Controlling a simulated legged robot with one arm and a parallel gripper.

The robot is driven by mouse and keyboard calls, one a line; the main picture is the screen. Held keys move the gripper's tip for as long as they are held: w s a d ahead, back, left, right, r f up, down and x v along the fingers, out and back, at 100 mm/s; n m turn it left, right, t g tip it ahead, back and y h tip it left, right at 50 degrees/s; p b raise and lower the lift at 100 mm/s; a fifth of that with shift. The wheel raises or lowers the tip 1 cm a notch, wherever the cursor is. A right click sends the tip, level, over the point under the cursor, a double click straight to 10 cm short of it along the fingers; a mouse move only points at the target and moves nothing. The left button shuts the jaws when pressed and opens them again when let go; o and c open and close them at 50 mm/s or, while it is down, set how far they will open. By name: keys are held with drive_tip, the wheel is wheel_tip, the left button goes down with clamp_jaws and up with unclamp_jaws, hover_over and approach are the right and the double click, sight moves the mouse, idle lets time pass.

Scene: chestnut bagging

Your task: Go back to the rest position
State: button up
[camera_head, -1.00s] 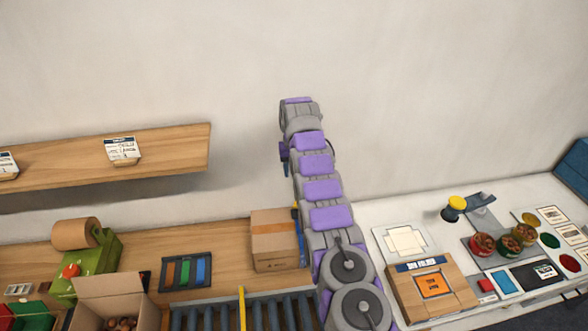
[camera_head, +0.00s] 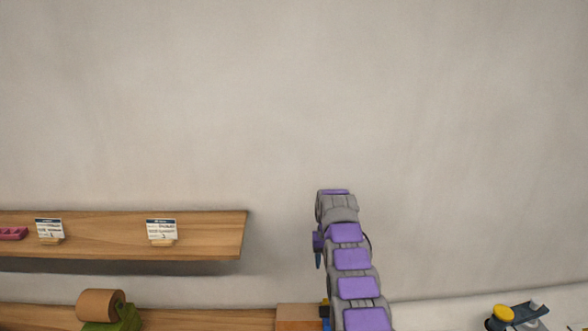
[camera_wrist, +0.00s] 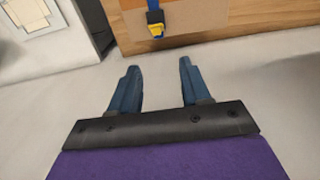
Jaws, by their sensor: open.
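My gripper (camera_wrist: 158,88) shows in the wrist view with its two blue fingers apart and nothing between them. Beyond the fingertips are a pale surface and the edge of a wooden surface (camera_wrist: 200,35). In the head view my grey and purple arm rises from the bottom edge, right of the middle, in front of the bare wall. The fingers can hardly be made out there; a small blue part (camera_head: 318,258) shows at the arm's left side.
A wooden shelf (camera_head: 205,240) with small label cards (camera_head: 161,230) is on the left wall. Below it are a brown roll (camera_head: 99,304) on a green device (camera_head: 125,318) and a cardboard box (camera_head: 298,312). A yellow-topped tool (camera_head: 503,313) stands at lower right.

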drive_tip(key=s+r+b, duration=0.5)
drive_tip(key=s, duration=0.7)
drive_tip(key=s+r+b, duration=0.4)
drive_tip(key=s+r, duration=0.1)
drive_tip(key=s, duration=0.7)
drive_tip(key=s+f+b, duration=0.2)
drive_tip(key=s+f, duration=0.1)
drive_tip(key=s, duration=0.8)
drive_tip(key=s+f+g+b, duration=0.1)
drive_tip(key=s+f+b, duration=0.2)
drive_tip(key=s, duration=0.9)
drive_tip(key=s+f+b, duration=0.2)
drive_tip(key=s+f, duration=0.3)
drive_tip(key=s, duration=0.6)
drive_tip(key=shift+s+d+f+g+b, duration=0.15)
drive_tip(key=shift+f+g+b, duration=0.05)
drive_tip(key=shift+g+b, duration=0.1)
